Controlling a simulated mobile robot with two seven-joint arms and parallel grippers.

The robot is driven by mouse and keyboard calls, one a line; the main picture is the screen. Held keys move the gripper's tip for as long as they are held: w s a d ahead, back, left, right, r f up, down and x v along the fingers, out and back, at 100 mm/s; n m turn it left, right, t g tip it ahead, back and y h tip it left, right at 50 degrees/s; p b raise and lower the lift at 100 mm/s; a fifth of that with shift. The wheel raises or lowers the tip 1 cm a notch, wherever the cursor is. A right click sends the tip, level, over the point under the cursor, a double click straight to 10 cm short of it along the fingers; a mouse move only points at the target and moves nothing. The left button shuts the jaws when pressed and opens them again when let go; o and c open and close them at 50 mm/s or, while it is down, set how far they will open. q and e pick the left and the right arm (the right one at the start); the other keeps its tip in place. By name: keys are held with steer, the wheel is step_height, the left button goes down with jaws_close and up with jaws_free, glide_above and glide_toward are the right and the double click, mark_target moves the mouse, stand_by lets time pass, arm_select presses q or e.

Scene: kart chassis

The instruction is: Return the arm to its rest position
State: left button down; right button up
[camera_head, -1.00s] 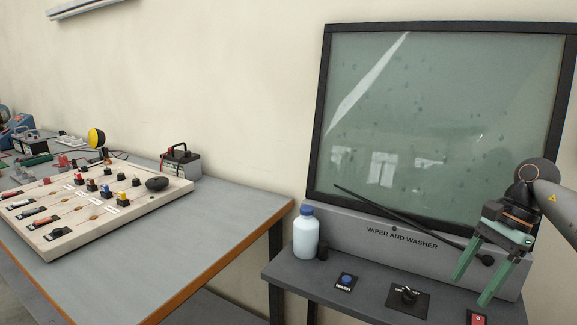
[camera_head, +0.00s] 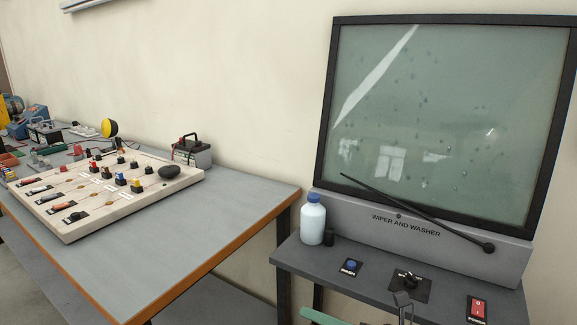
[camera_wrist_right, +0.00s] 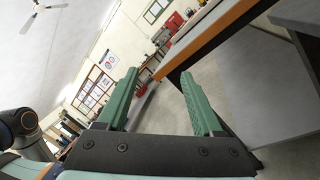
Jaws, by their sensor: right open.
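My right gripper shows in the right wrist view (camera_wrist_right: 158,74) with its two green fingers wide apart and nothing between them. In the head view only a green part of it (camera_head: 320,317) shows at the bottom edge, below the front of the wiper and washer bench (camera_head: 330,262); the rest is cut off. My left gripper is in neither view.
The bench carries a white bottle with a blue cap (camera_head: 312,222), a blue button (camera_head: 351,265), a black knob (camera_head: 409,279) and a red switch (camera_head: 478,306). A black-framed glass pane (camera_head: 430,110) stands behind. A grey table (camera_head: 225,205) with a switch board (camera_head: 95,222) is at left.

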steer(key=s+d+f+m+t+h, duration=0.3)
steer(key=f+m+h, duration=0.35)
steer(key=m, duration=0.65)
steer(key=s+d+f+m+t+h, duration=0.25)
steer(key=f+m+t+h, duration=0.4)
steer(key=m, duration=0.75)
steer(key=s+d+f+m+g+h, duration=0.25)
steer(key=s+f+m+g, duration=0.55)
steer(key=s+f, duration=0.4)
arm_select(q)
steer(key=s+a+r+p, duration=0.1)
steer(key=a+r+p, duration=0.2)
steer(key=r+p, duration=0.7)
steer(key=p, duration=0.4)
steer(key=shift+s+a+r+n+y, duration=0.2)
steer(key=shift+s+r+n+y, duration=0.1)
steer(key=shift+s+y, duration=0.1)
arm_select(e)
steer(key=s+d+r+m, duration=0.1)
steer(key=d+r, duration=0.1)
steer(key=r, duration=0.3)
steer(key=s+d+r+m+t, duration=0.1)
steer(key=s+r, duration=0.1)
steer(key=r, duration=0.3)
steer(key=shift+d+m+h, duration=0.35)
steer(key=shift+m, duration=0.05)
steer(key=shift+r, duration=0.1)
